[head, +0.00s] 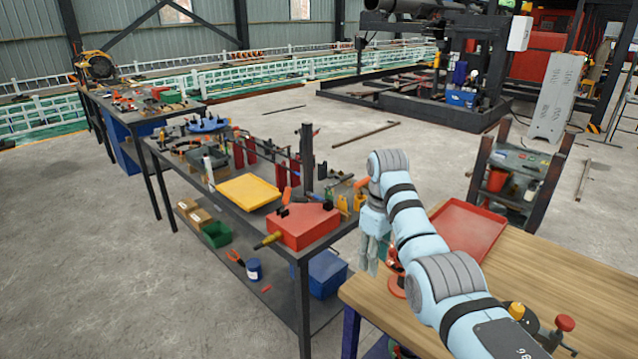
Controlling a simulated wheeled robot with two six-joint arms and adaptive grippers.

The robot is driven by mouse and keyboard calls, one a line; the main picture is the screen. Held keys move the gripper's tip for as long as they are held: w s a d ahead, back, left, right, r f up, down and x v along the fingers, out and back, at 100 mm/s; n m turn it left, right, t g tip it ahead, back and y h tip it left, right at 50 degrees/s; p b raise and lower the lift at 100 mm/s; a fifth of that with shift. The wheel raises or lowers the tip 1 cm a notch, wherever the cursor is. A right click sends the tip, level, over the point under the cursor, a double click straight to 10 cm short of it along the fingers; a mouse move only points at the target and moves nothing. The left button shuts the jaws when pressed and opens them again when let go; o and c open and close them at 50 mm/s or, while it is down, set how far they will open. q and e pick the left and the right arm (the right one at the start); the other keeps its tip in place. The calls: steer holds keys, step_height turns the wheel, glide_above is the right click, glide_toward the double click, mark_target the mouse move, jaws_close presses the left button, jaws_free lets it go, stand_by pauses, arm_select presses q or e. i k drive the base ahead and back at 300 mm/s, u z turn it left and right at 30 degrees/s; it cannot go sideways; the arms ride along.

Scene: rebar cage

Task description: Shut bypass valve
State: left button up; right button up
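My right arm reaches over the wooden table. Its gripper (374,258) points down above the table's left edge; I cannot tell whether its fingers are parted. A red round part (397,286) sits on the table just right of the gripper, partly hidden by my arm. A fitting with a red knob (565,323) and one with an orange-yellow knob (516,310) stand at the lower right, apart from the gripper. I cannot tell which of these is the bypass valve. My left gripper is out of view.
A red tray (467,229) lies on the wooden table (560,270), partly behind my arm. A dark workbench (285,246) with a red box (303,226), a yellow tray (248,192) and tools stands to the left. A tool cart (515,178) stands behind. The table's right part is bare.

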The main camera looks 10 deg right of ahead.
mark_target(316, 197)
steer(key=i, duration=1.65)
steer(key=u, duration=0.05)
